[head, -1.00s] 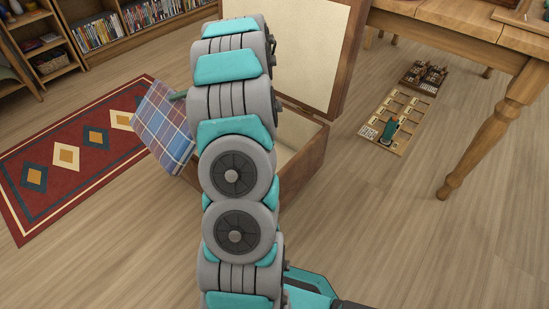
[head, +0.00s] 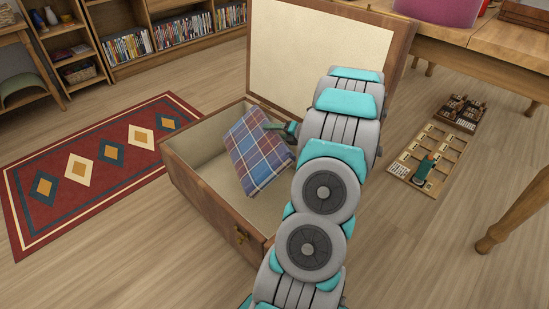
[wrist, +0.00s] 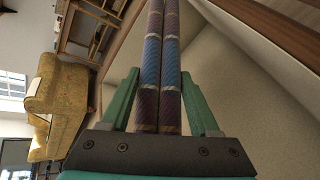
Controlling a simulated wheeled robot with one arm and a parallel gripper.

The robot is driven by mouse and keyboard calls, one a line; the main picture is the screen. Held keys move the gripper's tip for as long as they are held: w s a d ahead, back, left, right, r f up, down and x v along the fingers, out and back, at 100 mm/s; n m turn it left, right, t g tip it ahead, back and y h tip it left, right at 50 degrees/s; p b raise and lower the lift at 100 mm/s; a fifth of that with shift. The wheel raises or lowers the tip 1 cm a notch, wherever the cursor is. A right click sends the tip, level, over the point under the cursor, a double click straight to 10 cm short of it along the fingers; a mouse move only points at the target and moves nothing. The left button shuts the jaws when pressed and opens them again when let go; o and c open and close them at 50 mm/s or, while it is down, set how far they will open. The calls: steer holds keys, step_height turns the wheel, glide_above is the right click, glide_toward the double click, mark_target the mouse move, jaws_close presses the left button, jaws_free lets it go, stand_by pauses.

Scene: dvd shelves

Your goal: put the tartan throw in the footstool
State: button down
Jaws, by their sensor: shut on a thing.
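The tartan throw (head: 258,152) is a folded blue and red plaid piece, tilted, over and partly within the open mouth of the footstool. The footstool (head: 205,190) is a brown wooden box with a pale lining, a front clasp and its lid (head: 318,60) standing open at the back. My gripper (head: 288,128) is at the throw's upper right edge, mostly hidden by my arm. In the wrist view my gripper (wrist: 160,100) is shut on the throw (wrist: 151,72), its green fingers on either side of the folded layers. I cannot tell whether the throw touches the box floor.
A red rug with diamonds (head: 95,165) lies left of the footstool. Shelves of DVDs (head: 180,35) stand behind. A wooden table (head: 500,45) and floor trays (head: 432,155) are at the right. A yellow armchair (wrist: 58,100) shows in the wrist view.

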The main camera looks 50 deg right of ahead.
step_height(320, 180, down, 10)
steer(key=shift+b, duration=0.45)
steer(key=shift+f, duration=0.15)
steer(key=shift+c, duration=0.6)
jaws_free()
steer(key=shift+a, duration=0.1)
steer(key=v, duration=1.2)
steer(key=shift+p, duration=0.4)
